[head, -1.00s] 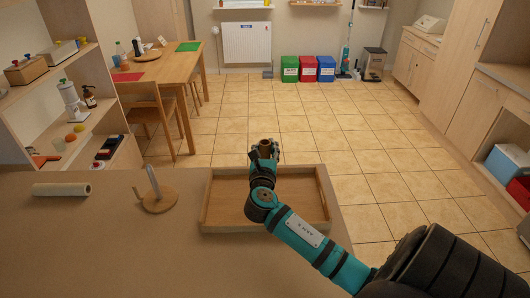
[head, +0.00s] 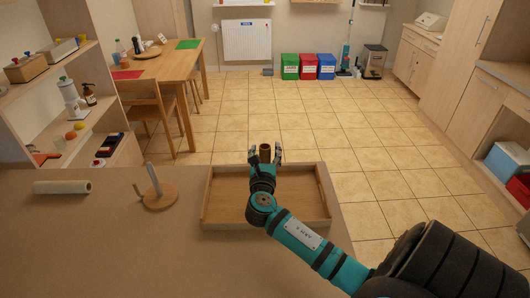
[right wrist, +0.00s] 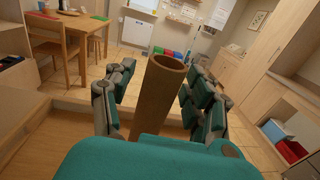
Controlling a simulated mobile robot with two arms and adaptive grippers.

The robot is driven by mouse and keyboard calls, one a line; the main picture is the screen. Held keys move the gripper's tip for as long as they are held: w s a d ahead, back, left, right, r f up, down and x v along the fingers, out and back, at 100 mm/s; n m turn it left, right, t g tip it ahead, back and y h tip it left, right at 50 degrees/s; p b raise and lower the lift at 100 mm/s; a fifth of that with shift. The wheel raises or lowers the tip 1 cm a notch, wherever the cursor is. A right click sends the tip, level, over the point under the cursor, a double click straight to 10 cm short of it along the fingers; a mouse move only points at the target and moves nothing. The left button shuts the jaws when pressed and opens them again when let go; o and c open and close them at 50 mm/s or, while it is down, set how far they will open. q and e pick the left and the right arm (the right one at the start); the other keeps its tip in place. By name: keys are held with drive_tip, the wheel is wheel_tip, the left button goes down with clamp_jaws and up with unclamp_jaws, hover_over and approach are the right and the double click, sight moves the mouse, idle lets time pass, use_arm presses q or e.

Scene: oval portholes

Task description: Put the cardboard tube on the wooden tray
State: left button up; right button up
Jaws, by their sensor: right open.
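The brown cardboard tube (head: 265,149) stands about upright at the far side of the wooden tray (head: 301,214), its open end up. In the right wrist view the tube (right wrist: 157,95) rises between the spread fingers, with gaps on both sides. My right gripper (head: 265,158) is open around the tube, over the tray. It also shows in the right wrist view (right wrist: 160,88). The tube's lower end is hidden behind the gripper, so I cannot see its contact with the tray. My left gripper is not in view.
A cream roll (head: 62,187) lies on the counter (head: 110,245) at the left. The counter's front left part is clear. Beyond its far edge is tiled floor.

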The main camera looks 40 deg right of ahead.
drive_tip(key=shift+r, duration=0.1)
drive_tip(key=b+v, duration=0.2)
drive_tip(key=v, duration=1)
